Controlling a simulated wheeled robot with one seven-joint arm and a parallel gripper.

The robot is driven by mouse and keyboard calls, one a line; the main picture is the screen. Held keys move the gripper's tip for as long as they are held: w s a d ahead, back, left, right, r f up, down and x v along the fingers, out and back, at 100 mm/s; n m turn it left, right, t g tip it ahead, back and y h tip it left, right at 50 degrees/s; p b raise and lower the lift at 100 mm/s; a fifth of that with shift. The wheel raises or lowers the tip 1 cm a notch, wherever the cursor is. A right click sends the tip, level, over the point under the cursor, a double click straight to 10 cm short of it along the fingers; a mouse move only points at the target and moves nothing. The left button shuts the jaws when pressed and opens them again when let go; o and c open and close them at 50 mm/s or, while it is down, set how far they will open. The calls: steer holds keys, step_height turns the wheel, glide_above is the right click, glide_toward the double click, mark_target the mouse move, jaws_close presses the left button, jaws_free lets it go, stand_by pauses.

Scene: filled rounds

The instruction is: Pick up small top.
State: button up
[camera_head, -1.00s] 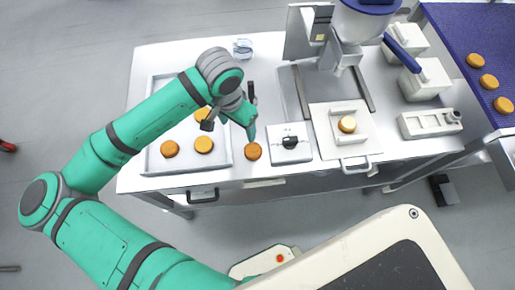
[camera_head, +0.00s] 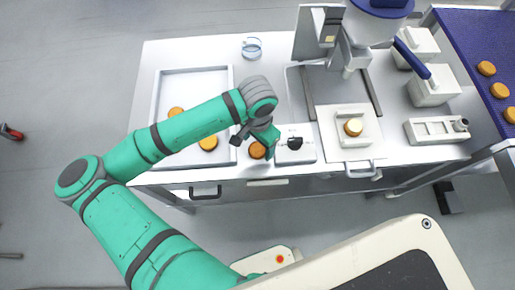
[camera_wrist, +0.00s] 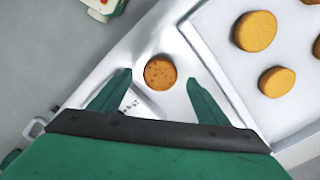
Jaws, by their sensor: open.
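A small brown-orange round (camera_head: 257,150), which I take for the small top, lies on the white table near its front edge. In the wrist view this round (camera_wrist: 160,72) shows whole, with dark specks, between my two spread green fingers. My gripper (camera_wrist: 159,78) is open and empty, pointing down over it. In the head view my gripper (camera_head: 257,141) partly covers the round. I cannot tell how high the fingertips are above the table.
A white tray (camera_head: 160,100) with several larger rounds lies left, partly behind my arm. A small white box with a black knob (camera_head: 295,143) stands close right of the round. Further right, a round with a pale top (camera_head: 353,127) sits under the press (camera_head: 350,55). A blue belt (camera_head: 470,50) carries more rounds.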

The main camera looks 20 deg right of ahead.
mark_target(258, 150)
steer(key=shift+f, duration=1.25)
steer(key=c, duration=0.9)
steer(key=shift+o, duration=0.2)
steer(key=shift+r, duration=0.1)
